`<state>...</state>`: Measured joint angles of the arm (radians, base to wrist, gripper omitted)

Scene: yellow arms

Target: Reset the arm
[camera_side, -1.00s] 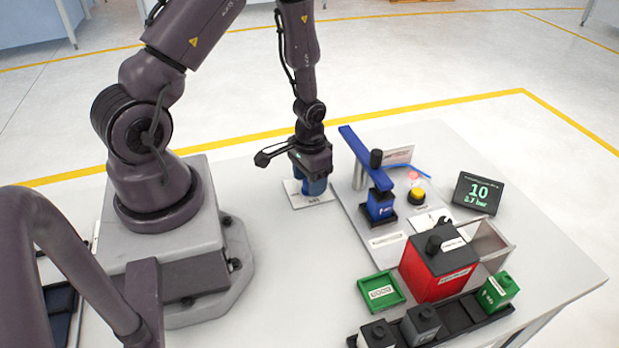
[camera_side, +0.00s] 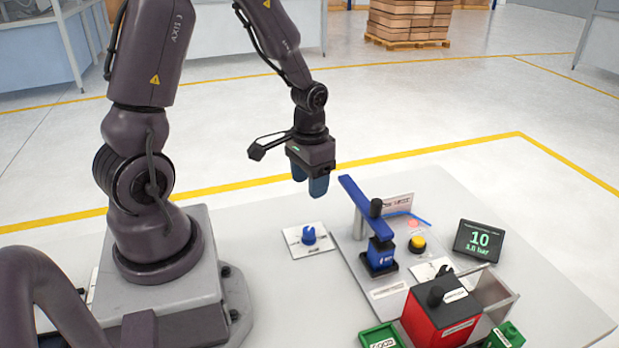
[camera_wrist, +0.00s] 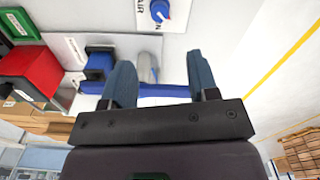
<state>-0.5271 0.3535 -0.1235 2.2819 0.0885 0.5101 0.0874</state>
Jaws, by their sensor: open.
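My gripper (camera_side: 309,188) hangs over the table, above and slightly behind a blue knob (camera_side: 309,235) on a white plate. Its blue fingers are apart and empty, with nothing between them. In the wrist view my gripper (camera_wrist: 164,80) also shows its two fingers spread, and the blue knob (camera_wrist: 160,11) with a red mark is at the top edge, clear of the fingers. My arm is raised over the left part of the table.
Right of the knob is a station with a blue lever (camera_side: 366,208), a yellow button (camera_side: 417,244) and a display (camera_side: 479,241) reading 10 and 3.8 bar. A red box (camera_side: 440,318) and a green tray (camera_side: 381,337) are nearer. The table between my base and the knob is clear.

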